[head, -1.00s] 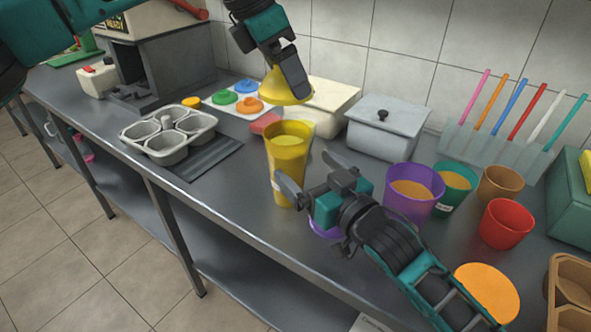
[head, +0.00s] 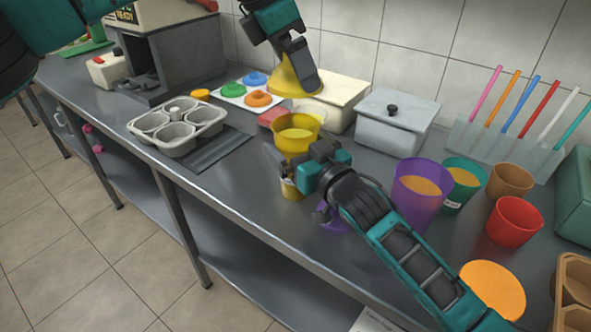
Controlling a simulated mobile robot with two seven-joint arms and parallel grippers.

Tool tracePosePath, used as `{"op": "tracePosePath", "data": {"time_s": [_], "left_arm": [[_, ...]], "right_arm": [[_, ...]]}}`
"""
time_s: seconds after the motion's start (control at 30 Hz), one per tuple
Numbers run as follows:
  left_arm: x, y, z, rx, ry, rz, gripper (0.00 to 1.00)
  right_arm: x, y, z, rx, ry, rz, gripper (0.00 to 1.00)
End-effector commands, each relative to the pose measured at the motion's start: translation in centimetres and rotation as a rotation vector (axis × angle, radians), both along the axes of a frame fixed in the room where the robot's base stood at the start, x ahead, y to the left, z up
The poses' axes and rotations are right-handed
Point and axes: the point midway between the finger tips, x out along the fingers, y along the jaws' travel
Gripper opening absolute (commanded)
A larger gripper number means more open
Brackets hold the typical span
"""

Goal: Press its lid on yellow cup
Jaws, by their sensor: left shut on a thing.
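The yellow cup (head: 295,146) stands on the steel counter with yellow contents showing at its open top. My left gripper (head: 293,68) is shut on the yellow lid (head: 292,82), a cone-like piece. It holds the lid tilted, above and just behind the cup's rim, apart from it. My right gripper (head: 291,174) is at the cup's middle, from the front right. It covers part of the cup's wall, and I cannot tell whether its fingers are closed on it. A purple lid-like piece (head: 333,219) lies partly hidden under the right gripper.
Purple (head: 418,201), green (head: 462,186), brown (head: 511,179) and red (head: 514,221) cups stand to the right. An orange disc (head: 492,289) lies near the front. A grey cup tray (head: 178,127) is at left. Coloured lids lie on a white tray (head: 235,97). White bins stand behind.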

Motion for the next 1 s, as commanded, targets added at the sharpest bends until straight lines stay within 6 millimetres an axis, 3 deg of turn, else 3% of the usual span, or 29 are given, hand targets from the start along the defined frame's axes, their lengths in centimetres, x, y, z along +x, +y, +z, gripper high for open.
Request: {"op": "tracePosePath", "data": {"time_s": [0.37,1.0], "left_arm": [[0.00,-0.02,0.01,0.000,0.000,0.000,0.66],[-0.01,-0.01,0.00,0.000,0.000,0.000,0.66]], "right_arm": [[0.35,0.24,0.01,-0.001,-0.001,0.000,0.99],[0.33,0.21,-0.03,-0.001,0.000,0.000,0.38]]}}
